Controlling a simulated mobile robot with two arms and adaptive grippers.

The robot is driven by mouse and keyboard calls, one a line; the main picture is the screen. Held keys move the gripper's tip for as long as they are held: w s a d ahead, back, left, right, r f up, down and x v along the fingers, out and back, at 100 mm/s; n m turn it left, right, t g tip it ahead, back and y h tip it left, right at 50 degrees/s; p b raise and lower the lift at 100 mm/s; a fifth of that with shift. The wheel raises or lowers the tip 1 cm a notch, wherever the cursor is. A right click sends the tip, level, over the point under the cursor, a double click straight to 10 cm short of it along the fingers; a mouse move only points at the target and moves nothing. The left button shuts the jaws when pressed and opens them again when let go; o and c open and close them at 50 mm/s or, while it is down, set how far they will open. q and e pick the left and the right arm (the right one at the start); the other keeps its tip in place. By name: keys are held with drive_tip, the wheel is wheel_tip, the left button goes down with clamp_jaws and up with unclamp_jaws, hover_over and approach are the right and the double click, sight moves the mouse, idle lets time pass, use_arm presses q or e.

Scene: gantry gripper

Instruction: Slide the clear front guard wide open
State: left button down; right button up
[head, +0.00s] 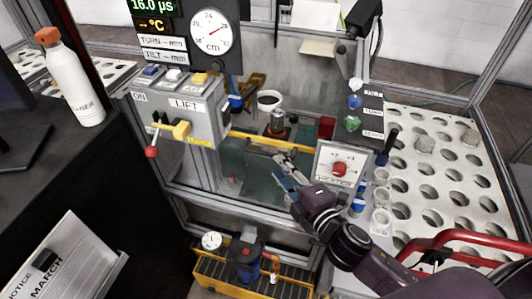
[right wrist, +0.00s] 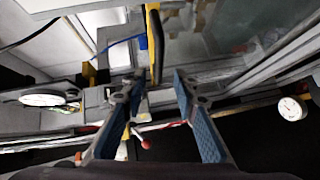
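The clear front guard (head: 240,172) is a see-through pane across the front opening of the machine, below the yellow bar (head: 268,143). Its edges are faint, and I cannot tell how far it stands open. My right gripper (head: 282,172) is in front of the pane, left of the heater box. In the right wrist view its two blue-padded fingers (right wrist: 156,88) are spread wide with nothing held. A dark upright bar (right wrist: 156,46) beside a yellow strip shows just beyond the fingertips, apart from them; it may be the guard's handle. My left gripper is out of view.
The grey lift box (head: 200,118) with a red-knobbed lever (head: 152,152) stands left of the opening. The heater box (head: 341,169) is close on the right. A holed white table (head: 440,165) lies further right. A white bottle (head: 72,82) stands on the left.

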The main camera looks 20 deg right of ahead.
sight(266, 154)
drive_tip(key=p+x, duration=0.1)
drive_tip(key=x, duration=0.7)
drive_tip(key=shift+a+r+p, duration=0.15)
drive_tip(key=shift+a+p, duration=0.05)
drive_tip(key=shift+p, duration=0.2)
drive_tip(key=shift+s, duration=0.1)
clamp_jaws()
